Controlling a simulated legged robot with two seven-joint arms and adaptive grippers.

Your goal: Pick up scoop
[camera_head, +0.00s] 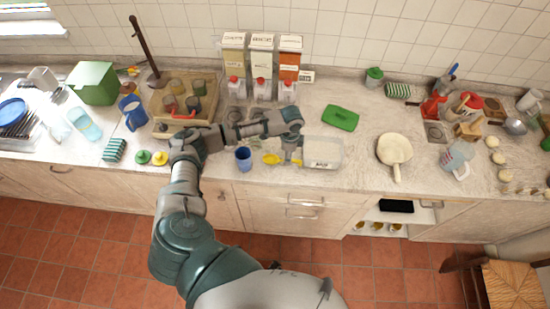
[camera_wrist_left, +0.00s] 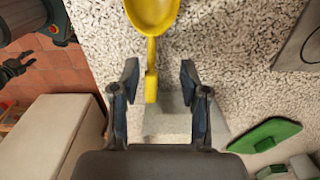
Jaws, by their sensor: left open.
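The yellow scoop (camera_head: 271,158) lies on the counter near its front edge, just left of my left gripper in the head view. The wrist view shows its round bowl (camera_wrist_left: 152,12) at the top and its straight handle pointing down toward the gripper. My left gripper (camera_head: 291,156) is open over the counter. In the wrist view the handle end lies between the two spread fingers (camera_wrist_left: 159,72), nearer the left one, with a gap on both sides. Whether the fingers are level with the handle cannot be told.
A clear container (camera_head: 323,154) stands just right of the gripper. A dark blue cup (camera_head: 243,160) stands left of the scoop. A green lid (camera_head: 340,118) lies behind the container. Cartons (camera_head: 261,60) stand at the wall.

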